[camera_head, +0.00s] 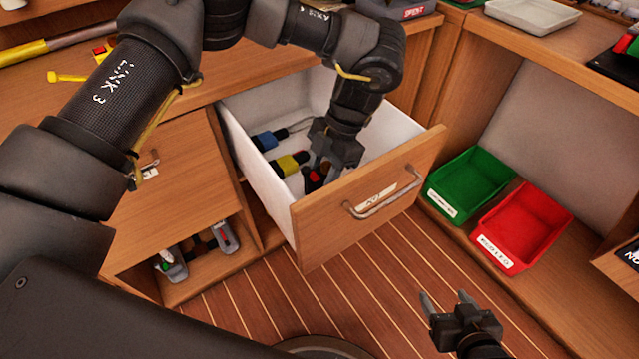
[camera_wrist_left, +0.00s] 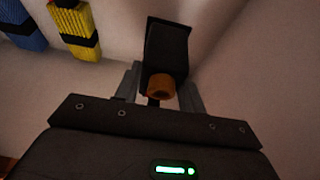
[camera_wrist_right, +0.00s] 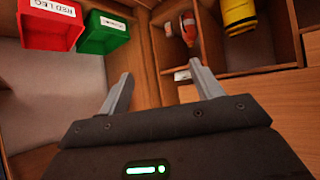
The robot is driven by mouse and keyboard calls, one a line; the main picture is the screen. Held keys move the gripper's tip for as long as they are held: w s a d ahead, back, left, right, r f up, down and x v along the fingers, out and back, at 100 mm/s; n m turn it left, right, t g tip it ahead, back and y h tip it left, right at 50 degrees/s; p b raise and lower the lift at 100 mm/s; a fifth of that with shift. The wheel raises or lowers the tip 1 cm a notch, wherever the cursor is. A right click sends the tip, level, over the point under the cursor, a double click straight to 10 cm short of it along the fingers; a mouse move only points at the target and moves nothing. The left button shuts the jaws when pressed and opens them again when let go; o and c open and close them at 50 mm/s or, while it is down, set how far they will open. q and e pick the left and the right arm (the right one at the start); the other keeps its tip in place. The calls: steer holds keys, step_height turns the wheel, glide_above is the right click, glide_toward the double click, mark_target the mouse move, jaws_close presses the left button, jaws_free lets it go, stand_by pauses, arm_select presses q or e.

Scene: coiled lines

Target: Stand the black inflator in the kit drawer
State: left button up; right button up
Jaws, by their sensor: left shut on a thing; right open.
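The kit drawer (camera_head: 331,234) is pulled open, white inside with a wooden front, a metal handle and a label. My left gripper (camera_head: 318,172) reaches down into it. In the left wrist view the left gripper (camera_wrist_left: 160,90) is shut on the black inflator (camera_wrist_left: 166,45), a dark body with an orange-brown round end between the fingers. In the head view the gripper mostly hides it; a dark and reddish bit shows at the fingers. I cannot tell whether it touches the drawer floor. My right gripper (camera_head: 447,300) is open and empty above the floor, right of the drawer.
A blue item (camera_head: 265,140) and a yellow item (camera_head: 290,164) with black bands lie in the drawer, left of my left gripper. A green bin (camera_head: 470,182) and a red bin (camera_head: 525,226) stand right of the drawer. A white tray (camera_head: 533,14) sits at the upper right.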

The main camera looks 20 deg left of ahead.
mark_target(321, 186)
arm_select(q)
steer(key=shift+f+b, duration=0.35)
steer(key=shift+f, duration=1.5)
arm_select(e)
steer(key=shift+w+a+r+t+y, duration=0.5)
steer(key=shift+w+a+r+t, duration=0.15)
steer(key=shift+a+r+t, duration=0.25)
arm_select(q)
steer(key=shift+f, duration=0.15)
steer(key=o, duration=1.2)
steer(key=shift+w+d+r, duration=0.1)
steer(key=shift+r, duration=0.4)
steer(key=p+v, duration=0.1)
steer(key=v, duration=0.6)
steer(key=shift+p, duration=0.35)
steer(key=p+v, duration=0.1)
steer(key=v, duration=0.3)
steer(key=shift+r, duration=0.15)
arm_select(e)
steer(key=s+d+f+m+g+h, duration=0.1)
steer(key=s+d+f+g+h, duration=0.2)
steer(key=s+d+f+g, duration=0.2)
steer(key=s+d+g, duration=0.2)
steer(key=s, duration=0.1)
steer(key=shift+f, duration=0.4)
